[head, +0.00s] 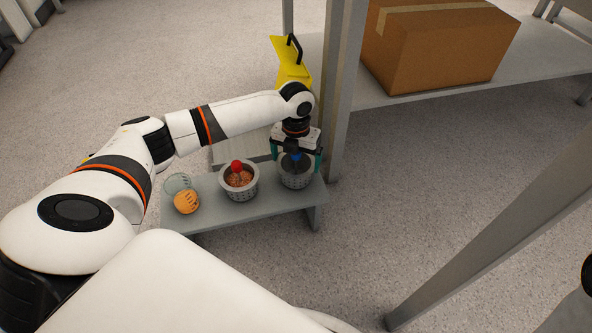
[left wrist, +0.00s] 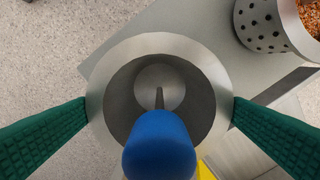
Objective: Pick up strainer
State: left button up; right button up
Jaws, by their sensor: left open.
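A perforated metal strainer (head: 296,181) stands upright at the right end of a low grey bench, with a blue knob (head: 296,157) over it. My left gripper (head: 297,160) is open above it, its green fingers on opposite sides of the rim. In the left wrist view, the strainer's rim (left wrist: 103,84) lies between the fingers, and the blue knob (left wrist: 158,145) rises on a thin stem from the grey inside. Whether the fingers touch the rim, I cannot tell. A second strainer (head: 240,192) beside it holds orange-brown bits and a red knob (head: 237,167).
A glass beaker (head: 177,184) and an orange item (head: 186,202) are at the bench's left end. The grey bench (head: 265,208) is clear in front. A metal post (head: 341,110) stands close to the right. A cardboard box (head: 430,55) sits on a shelf; a yellow object (head: 289,63) is behind.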

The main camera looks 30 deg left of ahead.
pick_arm(q)
jog(key=shift+f, duration=0.4)
jog(key=c, duration=0.7)
jog(key=shift+r, duration=0.2)
